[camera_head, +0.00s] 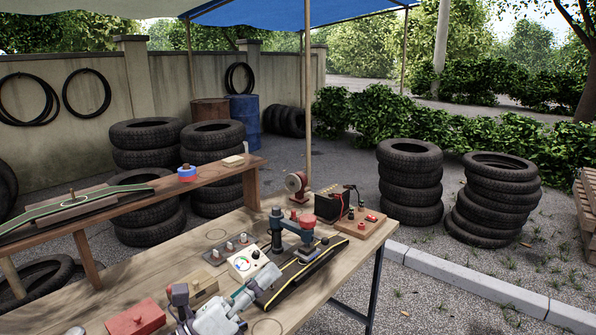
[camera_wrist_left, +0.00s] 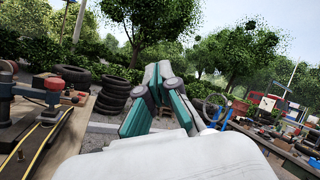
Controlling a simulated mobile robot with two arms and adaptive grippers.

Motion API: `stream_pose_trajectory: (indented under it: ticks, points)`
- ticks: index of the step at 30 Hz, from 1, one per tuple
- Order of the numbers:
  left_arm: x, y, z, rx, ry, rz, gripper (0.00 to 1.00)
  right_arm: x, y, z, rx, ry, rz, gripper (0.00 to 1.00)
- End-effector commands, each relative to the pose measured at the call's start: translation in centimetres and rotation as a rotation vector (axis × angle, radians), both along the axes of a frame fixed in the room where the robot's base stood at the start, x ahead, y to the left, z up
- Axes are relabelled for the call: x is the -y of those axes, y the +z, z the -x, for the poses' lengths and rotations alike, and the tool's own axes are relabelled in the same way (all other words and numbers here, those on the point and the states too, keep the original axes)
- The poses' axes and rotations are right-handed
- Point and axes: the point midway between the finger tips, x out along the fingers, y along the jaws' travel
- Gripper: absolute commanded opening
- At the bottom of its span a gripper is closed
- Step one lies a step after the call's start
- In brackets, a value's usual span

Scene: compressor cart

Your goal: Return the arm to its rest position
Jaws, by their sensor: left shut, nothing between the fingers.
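My left arm comes up from the bottom of the head view, low over the front of the wooden workbench (camera_head: 190,255). My left gripper (camera_head: 262,278) points away toward the back right and is beside the black rail with yellow edging (camera_head: 300,272). In the left wrist view, the teal and grey fingers of the gripper (camera_wrist_left: 155,82) meet at their tips with nothing between them. Whether the gripper touches the bench items beside it cannot be told. My right gripper is in neither view.
A white gauge box (camera_head: 247,262), a dark press-like device with a red knob (camera_head: 290,228), a red box (camera_head: 135,320) and a battery on a wooden board (camera_head: 362,230) crowd the bench. A raised shelf (camera_head: 130,204) runs along its back left. Tyre stacks (camera_head: 410,180) stand behind.

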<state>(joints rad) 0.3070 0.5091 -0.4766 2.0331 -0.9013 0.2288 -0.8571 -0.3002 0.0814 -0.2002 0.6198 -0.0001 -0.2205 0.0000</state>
Motion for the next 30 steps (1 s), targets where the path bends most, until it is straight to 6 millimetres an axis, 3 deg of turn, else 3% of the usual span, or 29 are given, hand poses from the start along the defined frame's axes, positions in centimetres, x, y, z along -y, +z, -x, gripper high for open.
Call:
stream_pose_trajectory:
  ticks: [4,7,10,12,15,18,24,30]
  points:
    - [-6.0,-3.5,-1.6,-0.462,0.189,0.488,0.00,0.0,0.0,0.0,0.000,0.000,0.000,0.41]
    - [-10.2,-8.7,-1.3,-0.774,0.333,0.799,0.00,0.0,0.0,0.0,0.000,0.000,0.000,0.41]
    - [-13.5,-15.2,1.0,-1.071,0.493,1.088,0.00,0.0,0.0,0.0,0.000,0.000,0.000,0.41]
    - [-15.0,-19.5,3.7,-1.255,0.609,1.264,0.00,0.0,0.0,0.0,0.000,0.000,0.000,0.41]
    - [-16.0,-24.5,8.1,-1.464,0.768,1.460,0.00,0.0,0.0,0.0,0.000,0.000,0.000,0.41]
    - [-16.3,-27.7,12.0,-1.611,0.900,1.593,0.00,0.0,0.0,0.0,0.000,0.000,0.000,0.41]
    - [-16.1,-31.3,18.9,-1.809,1.127,1.767,0.00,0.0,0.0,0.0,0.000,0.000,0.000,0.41]
    - [-15.3,-33.1,25.0,-1.954,1.340,1.883,0.00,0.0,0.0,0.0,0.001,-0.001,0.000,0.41]
